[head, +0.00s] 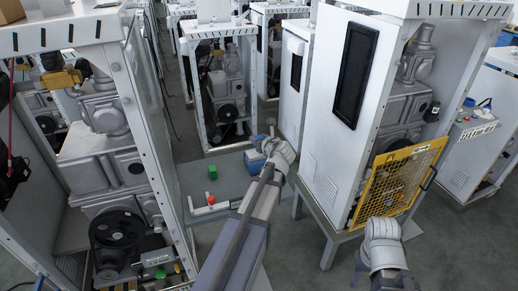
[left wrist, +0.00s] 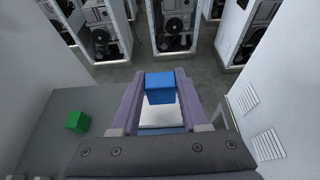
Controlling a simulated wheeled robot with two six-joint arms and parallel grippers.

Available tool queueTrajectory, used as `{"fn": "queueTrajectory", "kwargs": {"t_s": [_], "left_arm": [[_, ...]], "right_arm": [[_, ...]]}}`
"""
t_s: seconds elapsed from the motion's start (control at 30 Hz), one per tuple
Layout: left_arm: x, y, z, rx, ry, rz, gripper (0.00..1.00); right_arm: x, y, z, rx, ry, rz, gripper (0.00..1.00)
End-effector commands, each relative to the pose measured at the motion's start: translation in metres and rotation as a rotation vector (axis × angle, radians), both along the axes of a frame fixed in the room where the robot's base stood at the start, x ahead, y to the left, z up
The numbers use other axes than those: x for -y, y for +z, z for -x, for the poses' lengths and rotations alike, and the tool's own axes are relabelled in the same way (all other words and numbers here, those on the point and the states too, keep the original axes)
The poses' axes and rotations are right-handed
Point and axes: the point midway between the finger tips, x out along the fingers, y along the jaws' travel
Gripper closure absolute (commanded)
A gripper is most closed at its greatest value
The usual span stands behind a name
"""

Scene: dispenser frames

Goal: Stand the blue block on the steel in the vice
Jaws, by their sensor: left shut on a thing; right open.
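A blue block (left wrist: 158,88) is between the fingers of my left gripper (left wrist: 160,105), which is shut on it. In the head view the block (head: 254,159) shows beside my left gripper (head: 264,148), partly hidden by it, over the grey table. A pale, flat patch (left wrist: 160,116) shows below the block between the fingers; I cannot tell whether it is the steel or the vice. I cannot make out the steel or the vice for certain in the head view. My right gripper (head: 383,228) is open in front of the yellow guard, its fingers hard to see.
A green block (head: 212,172) stands on the grey table (head: 190,172), left of my left arm. A white piece with a red knob (head: 210,200) lies nearer on the table. Tall white machine cabinets (head: 335,110) flank it; a yellow mesh guard (head: 400,180) is at the right.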

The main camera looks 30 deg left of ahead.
Motion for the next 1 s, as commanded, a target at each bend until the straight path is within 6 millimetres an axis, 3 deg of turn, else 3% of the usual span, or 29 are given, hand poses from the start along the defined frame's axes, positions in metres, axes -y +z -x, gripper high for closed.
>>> {"fn": "queueTrajectory", "kwargs": {"t_s": [0.2, 0.67, 0.7, 0.93, 1.0], "left_arm": [[0.0, -0.032, 0.0, 0.0, 0.0, 0.0, 1.0], [0.0, -0.036, 0.0, 0.0, 0.0, 0.0, 1.0], [0.0, -0.034, 0.0, 0.0, 0.0, 0.0, 0.51], [0.0, -0.034, 0.0, 0.0, 0.0, 0.0, 0.26], [0.0, -0.034, 0.0, 0.0, 0.0, 0.0, 0.26]], "right_arm": [[0.0, -0.032, 0.0, 0.0, 0.0, 0.0, 0.5], [0.0, -0.036, 0.0, 0.0, 0.0, 0.0, 0.5], [0.0, -0.034, 0.0, 0.0, 0.0, 0.0, 0.5], [0.0, -0.034, 0.0, 0.0, 0.0, 0.0, 0.5], [0.0, -0.034, 0.0, 0.0, 0.0, 0.0, 0.5]]}}
